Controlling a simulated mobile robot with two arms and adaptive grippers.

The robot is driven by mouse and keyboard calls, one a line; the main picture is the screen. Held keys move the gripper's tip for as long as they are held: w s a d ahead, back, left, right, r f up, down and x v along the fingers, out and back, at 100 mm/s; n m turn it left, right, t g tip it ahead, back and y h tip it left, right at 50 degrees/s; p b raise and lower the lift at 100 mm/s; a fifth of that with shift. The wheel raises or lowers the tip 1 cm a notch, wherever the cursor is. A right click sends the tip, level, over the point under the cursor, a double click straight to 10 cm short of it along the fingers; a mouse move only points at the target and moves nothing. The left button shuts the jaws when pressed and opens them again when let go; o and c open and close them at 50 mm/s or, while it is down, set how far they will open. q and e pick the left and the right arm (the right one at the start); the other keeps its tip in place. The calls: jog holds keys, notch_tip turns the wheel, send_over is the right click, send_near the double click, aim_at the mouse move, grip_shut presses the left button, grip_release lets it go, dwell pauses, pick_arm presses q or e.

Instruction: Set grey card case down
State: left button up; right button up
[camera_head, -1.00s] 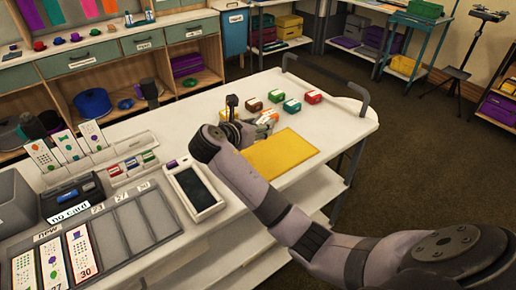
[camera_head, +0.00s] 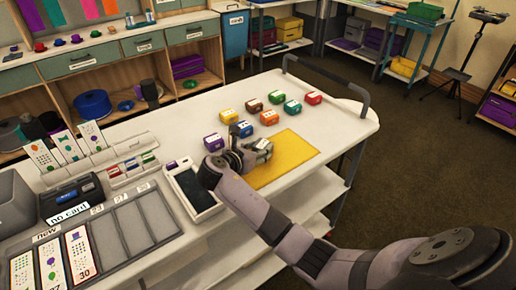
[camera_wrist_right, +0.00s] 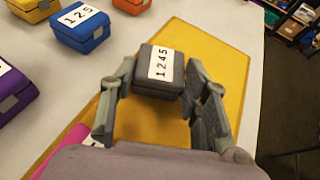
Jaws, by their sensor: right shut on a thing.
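The grey card case (camera_wrist_right: 158,88), labelled 1245, is between the fingers of my right gripper (camera_wrist_right: 158,76) in the right wrist view. The fingers are shut on its two sides. It is over the yellow mat (camera_wrist_right: 215,55); I cannot tell whether it touches the mat. In the head view my right gripper (camera_head: 258,143) is at the left part of the mat (camera_head: 290,157) and hides much of the case. My left gripper is not in view.
Several coloured cases stand behind the mat, including a blue one (camera_head: 242,129), an orange one (camera_head: 269,117) and a red one (camera_head: 313,98). A purple case (camera_head: 213,142) stands left of my gripper. A dark-screened device (camera_head: 194,190) lies nearer. The mat's right side is clear.

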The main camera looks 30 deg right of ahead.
jog(key=o, duration=1.1)
jog(key=shift+r, duration=0.1)
jog(key=v, duration=1.2)
